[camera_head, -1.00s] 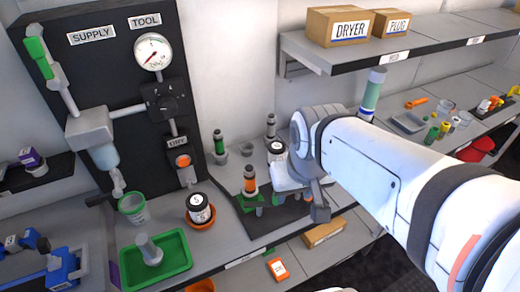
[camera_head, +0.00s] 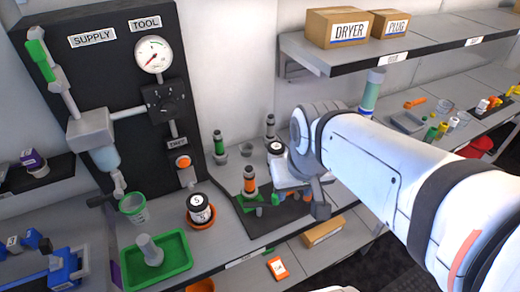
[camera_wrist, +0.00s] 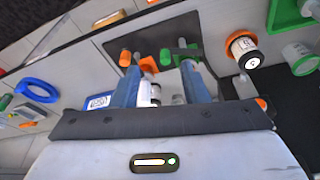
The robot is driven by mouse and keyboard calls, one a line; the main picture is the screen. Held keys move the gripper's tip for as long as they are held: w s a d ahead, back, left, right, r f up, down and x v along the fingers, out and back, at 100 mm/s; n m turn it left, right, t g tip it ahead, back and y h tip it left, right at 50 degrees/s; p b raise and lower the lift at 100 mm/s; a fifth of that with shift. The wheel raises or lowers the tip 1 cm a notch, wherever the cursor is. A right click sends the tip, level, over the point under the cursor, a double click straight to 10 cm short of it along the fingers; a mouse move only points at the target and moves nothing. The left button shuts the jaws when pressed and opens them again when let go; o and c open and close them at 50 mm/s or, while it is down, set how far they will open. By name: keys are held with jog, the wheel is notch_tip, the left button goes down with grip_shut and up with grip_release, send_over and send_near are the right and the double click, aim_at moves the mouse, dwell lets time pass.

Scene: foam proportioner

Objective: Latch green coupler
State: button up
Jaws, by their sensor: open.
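A dark coupler with a green band (camera_head: 218,143) stands upright at the back of the bench, beside the panel. A coupler with an orange band (camera_head: 250,180) stands in front of it, above green pieces (camera_head: 250,200) on a dark mat. In the wrist view, a green part (camera_wrist: 181,52) lies by the tip of the right finger, and an orange part (camera_wrist: 148,65) shows between the fingers. My gripper (camera_wrist: 160,72) is open over this area. I cannot tell whether a finger touches the green part. In the head view my wrist hides most of the fingers.
A panel with a gauge (camera_head: 154,54) stands at the left. A black-capped jar (camera_head: 199,209) sits in an orange dish, near a green tray (camera_head: 179,245). Boxes stand on the upper shelf (camera_head: 400,55). A blue ring (camera_wrist: 37,90) shows in the wrist view.

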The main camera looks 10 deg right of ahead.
jog(key=shift+w+r, duration=0.15)
jog(key=shift+w, duration=0.25)
jog(key=shift+c, duration=0.7)
jog(key=w+g, duration=0.1)
jog(key=w, duration=0.2)
jog(key=w+n, duration=0.1)
jog(key=w, duration=0.1)
jog(key=w+a+g, duration=0.1)
jog(key=w, duration=0.2)
jog(key=shift+w+r+g, duration=0.1)
jog(key=shift+w+g, duration=0.2)
grip_shut()
jog(key=w+a+f+n+g, duration=0.2)
jog(key=w+f, duration=0.3)
jog(key=w, duration=0.5)
jog(key=shift+w+a+g+h+p, duration=0.15)
jog(key=shift+w+g+h+p, duration=0.2)
jog(key=shift+g, duration=0.25)
jog(key=shift+s+f, duration=0.1)
